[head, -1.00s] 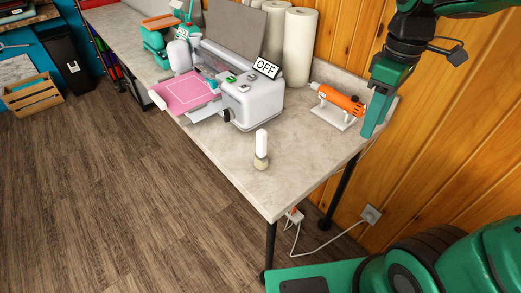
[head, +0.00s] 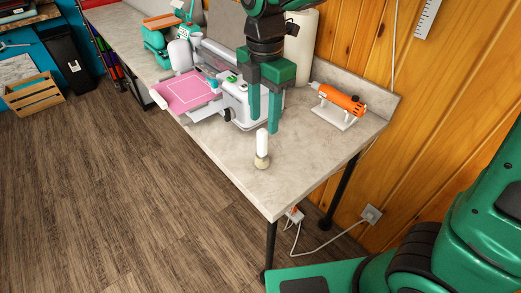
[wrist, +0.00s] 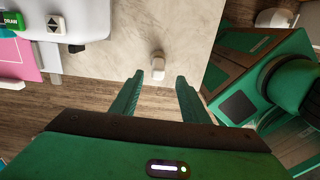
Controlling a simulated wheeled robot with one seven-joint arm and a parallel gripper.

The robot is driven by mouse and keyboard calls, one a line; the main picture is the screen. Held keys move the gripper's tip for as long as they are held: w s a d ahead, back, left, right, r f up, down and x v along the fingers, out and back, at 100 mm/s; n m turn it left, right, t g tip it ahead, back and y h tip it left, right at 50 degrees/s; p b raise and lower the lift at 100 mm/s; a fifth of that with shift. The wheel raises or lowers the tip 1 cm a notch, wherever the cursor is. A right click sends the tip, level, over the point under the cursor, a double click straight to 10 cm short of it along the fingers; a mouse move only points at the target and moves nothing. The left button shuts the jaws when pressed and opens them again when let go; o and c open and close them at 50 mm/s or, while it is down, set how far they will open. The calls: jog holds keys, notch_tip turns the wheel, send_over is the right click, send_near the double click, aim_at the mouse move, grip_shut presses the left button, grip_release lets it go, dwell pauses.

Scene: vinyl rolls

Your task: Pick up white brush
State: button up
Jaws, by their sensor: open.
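The white brush (head: 262,143) stands upright on the table near its front edge, white handle up and pale bristles down. In the wrist view the brush (wrist: 158,66) shows from above, just beyond the gap between the fingertips. My gripper (head: 264,124) is open and empty, fingers pointing down. In the head view its fingertips show just above and beside the top of the handle. I see no contact. In the wrist view my gripper (wrist: 158,80) has both green fingers spread apart.
A white cutting machine (head: 240,108) with a pink mat (head: 185,92) stands left of my gripper. An orange tool (head: 340,98) on a white stand (head: 335,116) lies to the right. White rolls (head: 299,45) stand behind. The table's front corner (head: 275,205) is clear.

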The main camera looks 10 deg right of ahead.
aim_at(263, 130)
jog(key=shift+w+a+f, duration=0.1)
jog(key=shift+a+f, duration=0.05)
jog(key=shift+f, duration=2.8)
grip_shut()
